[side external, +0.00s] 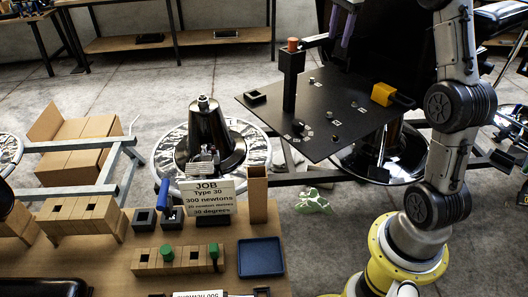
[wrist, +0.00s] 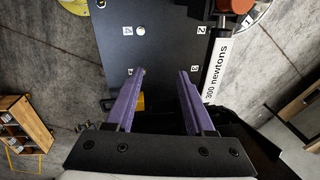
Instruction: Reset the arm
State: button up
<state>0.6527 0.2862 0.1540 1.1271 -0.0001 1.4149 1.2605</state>
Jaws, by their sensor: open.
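My gripper (side external: 340,34) is at the top of the side view, above the black panel (side external: 262,112), with its purple fingers pointing down. In the wrist view my gripper (wrist: 161,72) has its two fingers apart, with nothing between them. A black upright post (side external: 291,80) with an orange-red top (side external: 293,44) stands on the panel, left of my fingers. In the wrist view the orange-red top (wrist: 236,5) is at the upper right, near a white "300 newtons" label (wrist: 217,72).
The panel carries several small metal knobs, a yellow block (side external: 383,94) and a black square holder (side external: 255,97). Below left, a wooden bench (side external: 110,262) holds wooden blocks, a "JOB" sign (side external: 212,199), a blue tray (side external: 260,257) and a blue-handled tool (side external: 163,195).

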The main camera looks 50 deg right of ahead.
jog(key=s+a+r+n+t, duration=0.1)
jog(key=s+a+r+n, duration=0.15)
jog(key=a, duration=0.45)
jog(key=s+a+r+n+t, duration=0.1)
jog(key=s+a+n, duration=0.2)
jog(key=a, duration=0.4)
jog(key=s+a+r+n+t, duration=0.1)
jog(key=s+a+r+n, duration=0.15)
jog(key=a, duration=0.55)
jog(key=s+a+f+n, duration=0.3)
jog(key=s+f+n, duration=0.3)
jog(key=s+n, duration=0.1)
jog(key=s+a+f+n+t+y, duration=0.1)
jog(key=s+a+f+n, duration=0.3)
jog(key=s+f+n, duration=0.3)
jog(key=shift+a+f, duration=0.15)
